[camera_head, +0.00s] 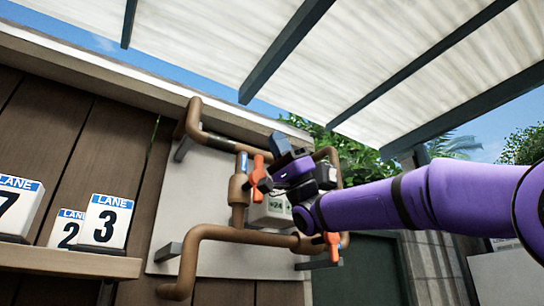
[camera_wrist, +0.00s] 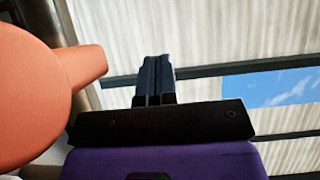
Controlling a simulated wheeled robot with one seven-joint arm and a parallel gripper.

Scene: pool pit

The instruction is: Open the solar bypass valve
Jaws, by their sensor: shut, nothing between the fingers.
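Brown pipes on a pale wall panel carry two orange valve handles. The upper handle (camera_head: 257,171) sits beside a pipe with a small blue label (camera_head: 244,162), too small to read. The lower handle (camera_head: 333,246) is below my wrist, at the right of the pipework. I cannot tell by label which one is the solar bypass valve. My gripper (camera_head: 279,142) is shut and empty, just right of and above the upper handle. In the wrist view, the shut fingers (camera_wrist: 154,72) point up, with a large orange handle (camera_wrist: 45,85) close at the left. Contact with it is not clear.
A grey box (camera_head: 270,212) on the panel is partly hidden behind my wrist. A wooden shelf (camera_head: 70,262) with lane number blocks (camera_head: 105,222) is at the left. A slatted roof with dark beams (camera_head: 285,50) spans overhead. A brown pipe (camera_head: 210,232) runs below the gripper.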

